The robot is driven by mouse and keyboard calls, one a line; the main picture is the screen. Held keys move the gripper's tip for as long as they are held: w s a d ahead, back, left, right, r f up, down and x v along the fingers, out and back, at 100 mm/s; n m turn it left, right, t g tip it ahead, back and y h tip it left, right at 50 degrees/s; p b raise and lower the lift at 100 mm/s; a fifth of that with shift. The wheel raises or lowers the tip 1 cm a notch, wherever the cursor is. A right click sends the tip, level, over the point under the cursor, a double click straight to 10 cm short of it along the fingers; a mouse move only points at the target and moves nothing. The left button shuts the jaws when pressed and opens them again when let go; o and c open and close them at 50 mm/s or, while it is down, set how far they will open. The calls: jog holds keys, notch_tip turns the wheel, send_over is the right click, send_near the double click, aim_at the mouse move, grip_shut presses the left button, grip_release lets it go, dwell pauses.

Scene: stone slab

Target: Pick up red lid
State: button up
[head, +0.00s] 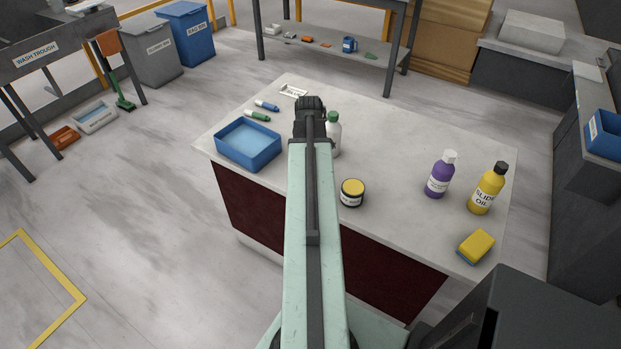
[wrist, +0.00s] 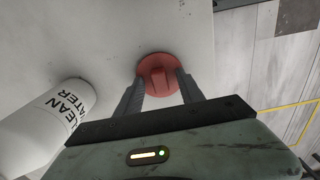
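The red lid (wrist: 158,66) is a round disc with a raised bar across its middle, seen in the wrist view over the pale slab. My gripper (wrist: 160,84) is open, with its two dark fingers apart and their tips at the left and right edges of the lid. I see no clear grip on it, and whether the fingertips touch it is hard to tell. In the head view my gripper (head: 309,106) is over the far part of the slab, and the lid is hidden behind my arm.
On the slab (head: 395,175), a white bottle (head: 334,135) stands close right of my gripper; its label shows in the wrist view (wrist: 50,120). A blue tray (head: 248,146), yellow-lidded jar (head: 352,192), purple bottle (head: 440,175), yellow oil bottle (head: 487,190) and sponge (head: 476,246) stand around.

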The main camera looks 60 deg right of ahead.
grip_shut()
notch_tip(320, 180, up, 10)
jog(key=p, duration=1)
